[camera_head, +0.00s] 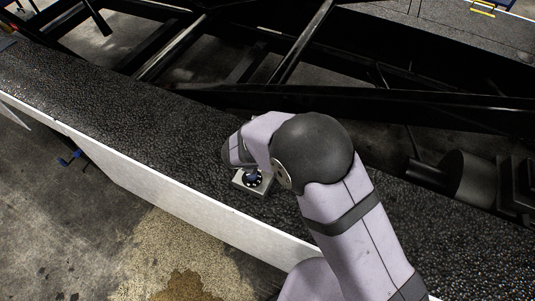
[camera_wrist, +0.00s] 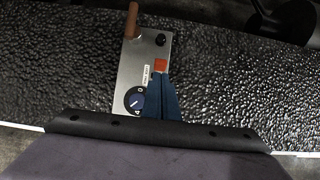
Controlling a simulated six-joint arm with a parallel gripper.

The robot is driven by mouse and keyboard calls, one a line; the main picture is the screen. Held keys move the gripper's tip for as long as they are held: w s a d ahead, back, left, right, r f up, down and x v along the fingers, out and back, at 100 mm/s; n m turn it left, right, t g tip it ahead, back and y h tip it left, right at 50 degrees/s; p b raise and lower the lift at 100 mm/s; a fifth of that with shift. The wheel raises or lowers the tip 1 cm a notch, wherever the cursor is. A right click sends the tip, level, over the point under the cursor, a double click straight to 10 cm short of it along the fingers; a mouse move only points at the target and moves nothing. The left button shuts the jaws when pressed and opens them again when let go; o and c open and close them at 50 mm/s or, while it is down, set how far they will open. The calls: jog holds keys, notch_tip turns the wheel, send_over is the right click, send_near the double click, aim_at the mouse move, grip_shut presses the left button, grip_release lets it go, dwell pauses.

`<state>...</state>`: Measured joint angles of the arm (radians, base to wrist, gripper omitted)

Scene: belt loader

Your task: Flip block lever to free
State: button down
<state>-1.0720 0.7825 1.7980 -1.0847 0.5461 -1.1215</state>
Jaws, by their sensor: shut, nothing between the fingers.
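A grey metal control plate (camera_wrist: 128,70) lies on the black textured surface in the wrist view. At its far left end a brown lever handle (camera_wrist: 132,18) sticks out past the plate's upper edge. A black knob (camera_wrist: 161,40) sits at the upper right, and a dark rotary dial (camera_wrist: 136,101) at the lower left. My gripper (camera_wrist: 162,76) is shut and empty, its blue fingers over the plate's right side, near an orange square (camera_wrist: 160,65). They are apart from the lever. In the head view the plate (camera_head: 241,182) shows partly, with the lever hidden behind my arm.
The black textured surface (camera_head: 120,105) runs diagonally, with a white side panel (camera_head: 180,198) along its near edge. Dark steel beams (camera_head: 295,45) stand behind it. A dark cylinder (camera_head: 468,178) lies at the right. The surface left of the plate is clear.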

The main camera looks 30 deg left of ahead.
notch_tip(320, 180, up, 11)
jog(key=s+b, duration=0.1)
jog(key=shift+f, duration=0.2)
jog(key=shift+s, duration=0.1)
dwell(0.5)
jog(key=s+d+f+m+g+h, duration=0.1)
jog(key=s+d+f+m+g, duration=0.25)
jog(key=s+d+m, duration=0.5)
jog(key=s+d+f+m+g+h, duration=0.15)
jog(key=s+d+f+m, duration=0.3)
jog(key=m, duration=0.75)
jog(key=w+d+r+m+y, duration=0.1)
jog(key=d+r+m, duration=0.2)
jog(key=d+m, duration=0.4)
jog(key=w+d+r+m+g+y, duration=0.1)
jog(key=d+r+m, duration=0.2)
jog(key=d+m, duration=0.5)
jog(key=d, duration=0.9)
jog(key=shift+w+d+r+b, duration=0.2)
jog(key=shift+w+r+b, duration=0.1)
jog(key=shift+w+b, duration=0.05)
